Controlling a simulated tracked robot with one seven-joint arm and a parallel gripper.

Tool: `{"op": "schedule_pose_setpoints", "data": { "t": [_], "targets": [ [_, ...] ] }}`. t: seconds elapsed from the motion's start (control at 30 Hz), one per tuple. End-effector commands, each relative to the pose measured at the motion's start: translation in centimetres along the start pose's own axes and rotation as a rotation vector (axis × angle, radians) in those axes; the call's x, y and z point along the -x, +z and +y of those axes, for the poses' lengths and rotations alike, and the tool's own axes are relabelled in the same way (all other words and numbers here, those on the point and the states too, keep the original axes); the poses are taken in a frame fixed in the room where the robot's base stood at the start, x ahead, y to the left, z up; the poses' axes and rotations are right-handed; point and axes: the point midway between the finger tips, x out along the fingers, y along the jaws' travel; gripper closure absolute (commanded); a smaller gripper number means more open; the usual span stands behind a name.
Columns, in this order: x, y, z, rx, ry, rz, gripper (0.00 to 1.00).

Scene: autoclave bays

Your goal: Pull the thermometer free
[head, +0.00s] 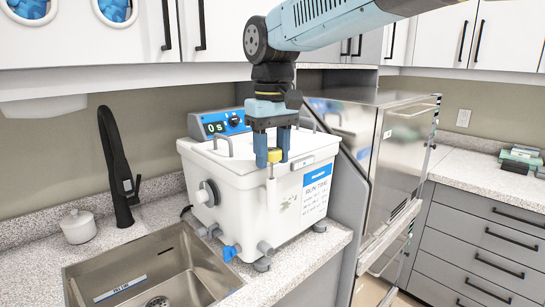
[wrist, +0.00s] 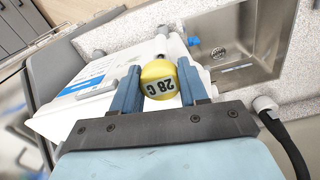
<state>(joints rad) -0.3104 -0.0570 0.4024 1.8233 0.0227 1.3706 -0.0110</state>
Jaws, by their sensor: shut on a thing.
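The thermometer has a yellow round head (head: 274,155) on a thin pale stem (head: 270,188) that runs down at the front corner of a white water bath (head: 230,206). In the wrist view the yellow head (wrist: 158,80) reads "28 C", upside down. My gripper (head: 272,158) points down over that corner, with its two blue fingers on either side of the yellow head. The wrist view shows my gripper (wrist: 160,88) shut on the head. The stem's lower end is hard to make out, so I cannot tell whether it is still seated in the bath.
A steel sink (head: 160,275) with a black tap (head: 118,165) lies left of the bath. A lidded white pot (head: 78,226) stands behind the sink. Valves (head: 231,252) stick out from the bath's front.

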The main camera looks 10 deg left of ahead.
Motion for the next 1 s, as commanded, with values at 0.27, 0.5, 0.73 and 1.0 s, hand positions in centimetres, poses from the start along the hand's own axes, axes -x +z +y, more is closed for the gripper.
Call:
{"op": "schedule_pose_setpoints", "data": {
  "t": [0.27,0.5,0.73,1.0],
  "targets": [
    [0.9,0.0,0.0,0.000,0.000,0.000,0.86],
    [1.7,0.0,0.0,0.000,0.000,0.001,0.86],
    [2.4,0.0,0.0,0.000,0.000,0.000,0.86],
    [3.3,0.0,0.0,0.000,0.000,0.001,0.86]
  ]
}}
